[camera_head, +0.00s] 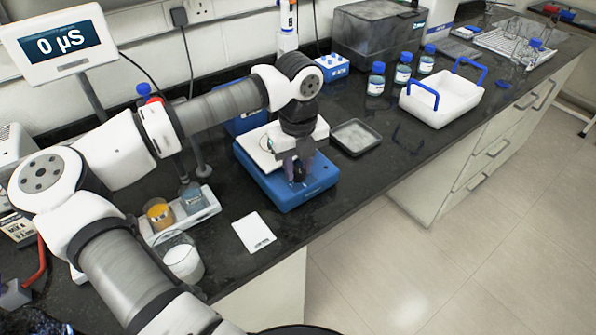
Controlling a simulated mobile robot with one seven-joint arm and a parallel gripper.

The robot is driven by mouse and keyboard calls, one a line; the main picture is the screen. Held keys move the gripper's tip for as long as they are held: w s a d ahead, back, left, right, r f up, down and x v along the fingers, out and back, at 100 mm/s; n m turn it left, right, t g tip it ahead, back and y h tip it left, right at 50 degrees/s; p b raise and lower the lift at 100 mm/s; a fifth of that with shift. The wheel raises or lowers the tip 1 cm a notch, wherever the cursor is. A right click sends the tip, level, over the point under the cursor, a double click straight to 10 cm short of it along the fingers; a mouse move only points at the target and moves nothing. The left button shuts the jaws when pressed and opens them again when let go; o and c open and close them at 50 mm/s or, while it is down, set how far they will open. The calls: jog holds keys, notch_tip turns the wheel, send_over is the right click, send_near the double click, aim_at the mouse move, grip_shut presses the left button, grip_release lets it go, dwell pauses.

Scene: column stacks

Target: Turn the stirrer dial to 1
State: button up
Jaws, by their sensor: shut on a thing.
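The stirrer (306,194) is a blue box with a white top plate, standing on the black bench near its front edge. My gripper (297,176) points down at the stirrer's front side. It is shut on the dark dial (299,172), which shows only in part between the fingers. The dial's markings and its setting are too small and too covered to read. My wrist hides part of the stirrer's white top.
A dark shallow tray (357,137) lies close to the stirrer's right. A white carrier with blue handles (443,101) and blue-capped bottles (376,80) stand further right. A white card (253,232), a beaker (183,260) and a jar rack (203,213) are to the left.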

jog(key=m+b, duration=0.5)
jog(key=shift+f+m+b, duration=0.15)
jog(key=shift+m+b, duration=0.15)
jog(key=shift+b, duration=0.05)
jog(key=m+b, duration=0.3)
jog(key=m, duration=0.3)
jog(key=shift+r, duration=0.2)
jog(key=o, duration=1)
